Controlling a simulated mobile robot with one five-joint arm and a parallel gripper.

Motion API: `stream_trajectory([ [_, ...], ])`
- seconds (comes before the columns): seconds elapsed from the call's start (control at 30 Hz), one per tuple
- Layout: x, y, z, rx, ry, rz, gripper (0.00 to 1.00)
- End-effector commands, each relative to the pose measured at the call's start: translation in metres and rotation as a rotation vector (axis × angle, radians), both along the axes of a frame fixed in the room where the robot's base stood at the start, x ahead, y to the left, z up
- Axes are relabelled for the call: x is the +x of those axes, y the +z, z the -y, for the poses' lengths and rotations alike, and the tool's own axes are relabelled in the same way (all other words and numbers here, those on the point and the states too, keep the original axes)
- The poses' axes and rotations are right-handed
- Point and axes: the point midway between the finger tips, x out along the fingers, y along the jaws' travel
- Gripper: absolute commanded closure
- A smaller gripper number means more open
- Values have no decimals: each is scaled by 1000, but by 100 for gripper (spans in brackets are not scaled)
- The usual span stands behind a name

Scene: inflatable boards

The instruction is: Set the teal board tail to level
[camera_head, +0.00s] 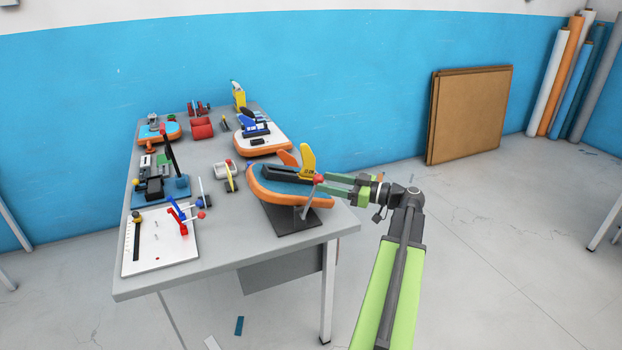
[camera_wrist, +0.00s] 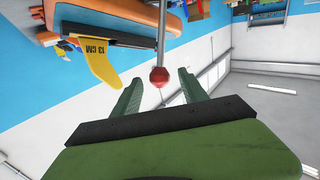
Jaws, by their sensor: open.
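The teal board tail (camera_head: 262,185) has a teal deck and an orange rim, and sits on a dark base plate (camera_head: 292,222) at the table's near right. A grey rod (camera_head: 309,202) rises beside it, leaning slightly right, and ends in a red ball (camera_head: 318,178). My gripper (camera_head: 326,183) is open at the ball. In the wrist view the red ball (camera_wrist: 158,77) lies between the fingertips with gaps on both sides; I cannot tell how deep it sits. A yellow fin (camera_head: 308,158) stands on the board; in the wrist view this fin (camera_wrist: 97,67) reads "13 CM".
The grey table (camera_head: 225,262) holds a white panel (camera_head: 150,248) with coloured levers, an orange-rimmed board (camera_head: 262,143) behind, and a red block (camera_head: 202,128). Brown panels (camera_head: 470,115) lean on the wall. The floor right of the table is clear.

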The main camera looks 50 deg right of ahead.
Motion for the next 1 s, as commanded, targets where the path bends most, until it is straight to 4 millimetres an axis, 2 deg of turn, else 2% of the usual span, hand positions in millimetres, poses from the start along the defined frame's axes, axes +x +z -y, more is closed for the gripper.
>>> stream_trajectory([
  [0.1, 26, 0, -11, 0, 2, 0, 49],
  [0.3, 53, 0, -23, 0, 2, 0, 49],
  [0.67, 59, 0, -25, 0, 1, 0, 49],
  [1.0, 59, 0, -26, 0, 2, -1, 94],
])
